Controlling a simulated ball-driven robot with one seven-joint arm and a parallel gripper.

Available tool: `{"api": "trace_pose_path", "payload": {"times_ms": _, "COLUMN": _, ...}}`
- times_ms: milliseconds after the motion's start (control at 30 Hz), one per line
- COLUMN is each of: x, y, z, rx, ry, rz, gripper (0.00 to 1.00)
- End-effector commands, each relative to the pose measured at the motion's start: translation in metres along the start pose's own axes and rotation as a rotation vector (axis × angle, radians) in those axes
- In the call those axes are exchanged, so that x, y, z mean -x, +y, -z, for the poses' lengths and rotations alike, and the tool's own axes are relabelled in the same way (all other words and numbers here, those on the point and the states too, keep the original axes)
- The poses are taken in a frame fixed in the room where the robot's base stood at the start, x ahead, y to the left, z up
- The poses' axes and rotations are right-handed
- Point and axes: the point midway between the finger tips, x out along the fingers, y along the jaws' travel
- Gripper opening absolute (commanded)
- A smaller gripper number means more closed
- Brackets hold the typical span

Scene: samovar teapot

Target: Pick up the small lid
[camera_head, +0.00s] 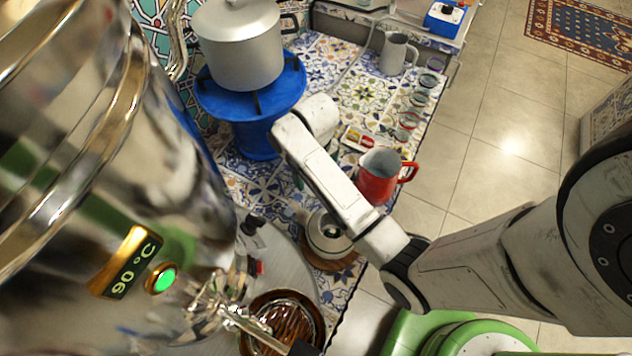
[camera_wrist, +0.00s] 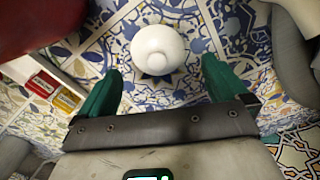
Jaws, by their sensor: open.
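The small lid (camera_wrist: 157,50) is white and round with a knob on top, and lies on the patterned tile surface in the wrist view. My gripper (camera_wrist: 161,66) is open above it. Its green fingers are spread to the left and right of the lid, with visible gaps on both sides. The lid is hidden behind my arm in the head view, and only a sliver of green finger shows there. A white teapot (camera_head: 322,240) stands with its top open on a round wooden board (camera_head: 335,266) in the head view.
A red jug (camera_head: 376,180) stands near my arm; a box of red and yellow packets (camera_head: 357,139) lies beside it. A large samovar (camera_head: 190,215) fills the left. A pot (camera_head: 240,50) sits on a blue burner (camera_head: 255,135). Several glasses line the counter's right edge.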

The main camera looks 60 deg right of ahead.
Motion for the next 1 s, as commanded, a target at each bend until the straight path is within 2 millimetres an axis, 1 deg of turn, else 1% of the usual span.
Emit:
{"api": "trace_pose_path", "payload": {"times_ms": 133, "x": -0.014, "y": 0.002, "z": -0.001, "rx": -0.002, "ry": -0.003, "rz": 0.000, "gripper": 1.00}}
{"api": "trace_pose_path", "payload": {"times_ms": 300, "x": -0.039, "y": 0.004, "z": -0.001, "rx": 0.000, "ry": -0.003, "rz": 0.000, "gripper": 1.00}}
{"api": "trace_pose_path", "payload": {"times_ms": 400, "x": -0.048, "y": 0.004, "z": -0.001, "rx": 0.000, "ry": -0.001, "rz": 0.000, "gripper": 1.00}}
{"api": "trace_pose_path", "payload": {"times_ms": 500, "x": -0.052, "y": 0.004, "z": 0.000, "rx": 0.000, "ry": 0.001, "rz": 0.000, "gripper": 1.00}}
{"api": "trace_pose_path", "payload": {"times_ms": 700, "x": -0.052, "y": 0.004, "z": 0.000, "rx": 0.000, "ry": 0.001, "rz": 0.000, "gripper": 0.99}}
{"api": "trace_pose_path", "payload": {"times_ms": 1000, "x": -0.052, "y": 0.004, "z": 0.000, "rx": 0.000, "ry": 0.001, "rz": 0.000, "gripper": 0.70}}
